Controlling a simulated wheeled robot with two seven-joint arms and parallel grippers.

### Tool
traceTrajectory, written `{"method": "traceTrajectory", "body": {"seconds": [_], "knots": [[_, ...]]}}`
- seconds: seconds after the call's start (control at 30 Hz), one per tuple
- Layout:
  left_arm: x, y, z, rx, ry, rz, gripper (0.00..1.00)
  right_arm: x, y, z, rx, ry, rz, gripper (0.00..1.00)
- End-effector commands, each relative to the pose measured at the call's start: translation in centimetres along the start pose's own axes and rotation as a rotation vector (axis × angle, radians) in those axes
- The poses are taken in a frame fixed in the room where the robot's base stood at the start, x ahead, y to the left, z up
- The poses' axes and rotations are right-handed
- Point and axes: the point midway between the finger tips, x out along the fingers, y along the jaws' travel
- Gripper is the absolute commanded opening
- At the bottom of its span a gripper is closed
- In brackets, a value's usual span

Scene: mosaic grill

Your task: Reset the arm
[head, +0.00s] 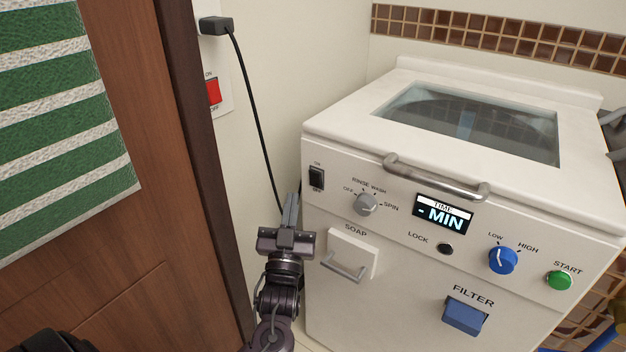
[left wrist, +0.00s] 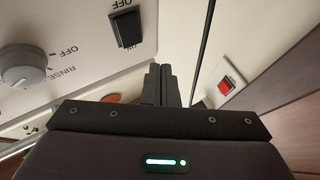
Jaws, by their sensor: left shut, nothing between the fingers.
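My left gripper (head: 291,211) is shut and empty. In the head view it points up, in front of the left front edge of a white washing machine (head: 390,290), just left of its soap drawer (head: 351,256). In the left wrist view the closed fingers (left wrist: 158,85) point toward the gap between the machine front and the wall. I cannot tell whether they touch anything. My right gripper is not in view.
The machine carries a black switch (head: 316,178), a grey dial (head: 365,204), a metal handle (head: 436,182) and a blue filter flap (head: 465,316). A black cord (head: 258,125) hangs from a wall plug beside a red switch (head: 213,91). A wooden door (head: 140,90) stands left.

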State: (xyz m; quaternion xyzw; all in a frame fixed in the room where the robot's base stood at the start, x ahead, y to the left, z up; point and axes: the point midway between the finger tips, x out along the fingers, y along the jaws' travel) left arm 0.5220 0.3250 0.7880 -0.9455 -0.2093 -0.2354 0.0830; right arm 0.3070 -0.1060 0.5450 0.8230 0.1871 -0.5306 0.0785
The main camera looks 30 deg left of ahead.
Motion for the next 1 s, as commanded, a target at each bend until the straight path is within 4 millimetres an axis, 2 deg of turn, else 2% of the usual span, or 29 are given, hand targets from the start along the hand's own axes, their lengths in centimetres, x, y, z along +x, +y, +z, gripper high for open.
{"method": "traceTrajectory", "body": {"seconds": [0.67,0.77,0.87,0.97,1.0], "knots": [[-0.6,-0.2,-0.1,-0.002,-0.012,0.004,0.00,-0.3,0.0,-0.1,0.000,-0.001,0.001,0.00],[-1.3,0.6,1.4,-0.017,-0.100,0.033,0.00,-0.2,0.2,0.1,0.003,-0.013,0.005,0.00],[-3.4,2.5,4.4,-0.042,-0.296,0.103,0.00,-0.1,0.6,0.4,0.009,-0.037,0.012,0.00],[-7.6,5.2,8.0,-0.056,-0.564,0.212,0.00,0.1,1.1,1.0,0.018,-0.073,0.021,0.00],[-9.7,6.3,9.3,-0.054,-0.678,0.262,0.00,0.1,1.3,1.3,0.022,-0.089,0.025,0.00]]}}
